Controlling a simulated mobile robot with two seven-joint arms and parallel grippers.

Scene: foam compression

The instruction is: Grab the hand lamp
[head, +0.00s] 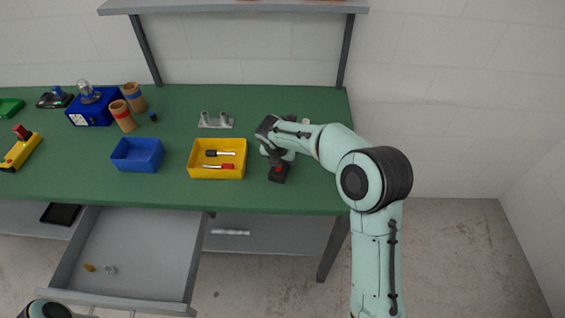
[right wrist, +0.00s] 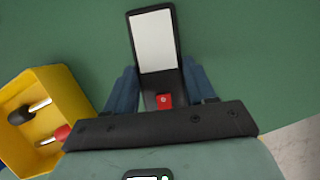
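The hand lamp (right wrist: 154,45) is black with a white panel and a red button, lying on the green worktop. In the head view its dark body with a red spot (head: 279,173) shows just below my right gripper (head: 272,155), partly hidden by it. In the right wrist view, the blue fingers of my right gripper (right wrist: 160,85) lie on either side of the lamp's lower part, very close to its edges. I cannot tell whether they press on it. Only a bit of my left arm shows at the bottom left of the head view; its gripper is out of view.
A yellow bin (head: 217,173) with two screwdrivers stands left of the lamp, with a blue bin (head: 137,154) beyond it. A metal bracket (head: 215,121) stands behind. An open drawer (head: 130,255) juts out below the worktop. The worktop right of the lamp is mostly clear.

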